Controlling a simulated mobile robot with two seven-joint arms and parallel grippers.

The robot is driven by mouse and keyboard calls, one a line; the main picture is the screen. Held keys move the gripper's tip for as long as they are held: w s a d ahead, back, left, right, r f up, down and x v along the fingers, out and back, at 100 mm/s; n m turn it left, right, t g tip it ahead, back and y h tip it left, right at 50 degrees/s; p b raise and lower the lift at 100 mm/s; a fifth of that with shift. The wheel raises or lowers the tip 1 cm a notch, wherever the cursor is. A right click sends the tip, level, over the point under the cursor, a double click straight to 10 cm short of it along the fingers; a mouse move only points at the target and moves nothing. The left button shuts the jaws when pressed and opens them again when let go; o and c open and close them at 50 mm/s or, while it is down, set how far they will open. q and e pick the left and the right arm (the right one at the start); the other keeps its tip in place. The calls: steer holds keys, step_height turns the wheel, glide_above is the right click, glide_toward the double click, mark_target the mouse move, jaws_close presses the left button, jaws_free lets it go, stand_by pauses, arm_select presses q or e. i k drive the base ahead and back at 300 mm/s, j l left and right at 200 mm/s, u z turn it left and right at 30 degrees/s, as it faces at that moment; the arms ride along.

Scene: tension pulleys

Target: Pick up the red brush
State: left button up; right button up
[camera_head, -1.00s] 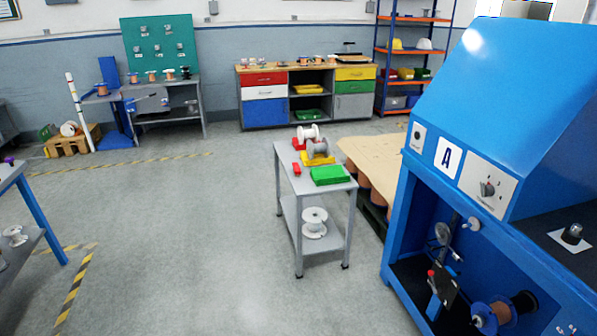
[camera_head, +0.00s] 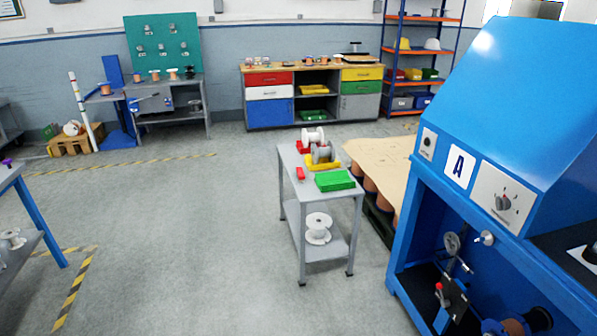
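A small red object (camera_head: 300,174), perhaps the red brush, lies on the top of the grey trolley (camera_head: 289,162) near its left edge. It is too small to make out bristles or a handle. A green block or box (camera_head: 335,180) lies to its right. A yellow bin (camera_head: 323,162) and another red item (camera_head: 303,149) are behind it, with a white spool (camera_head: 314,136) and a grey spool (camera_head: 323,153) in or on them. Neither of my grippers is in view.
A blue machine marked A (camera_head: 500,140) stands close on the right. A tan board (camera_head: 378,165) on spools lies between it and the trolley. A white spool (camera_head: 318,228) stands on the trolley's lower shelf. A blue-legged table (camera_head: 40,215) is at left. Floor left of the trolley is clear.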

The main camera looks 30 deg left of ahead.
mark_target(300, 174)
steer(key=i+j+u, duration=0.1)
steer(key=i+j, duration=0.2)
steer(key=i, duration=0.5)
steer(key=i+j+u, duration=0.15)
steer(key=i, duration=0.65)
steer(key=i+j+u, duration=0.1)
steer(key=i+j, duration=0.2)
steer(key=i, duration=0.55)
steer(key=i+u, duration=0.1)
steer(key=i, duration=0.75)
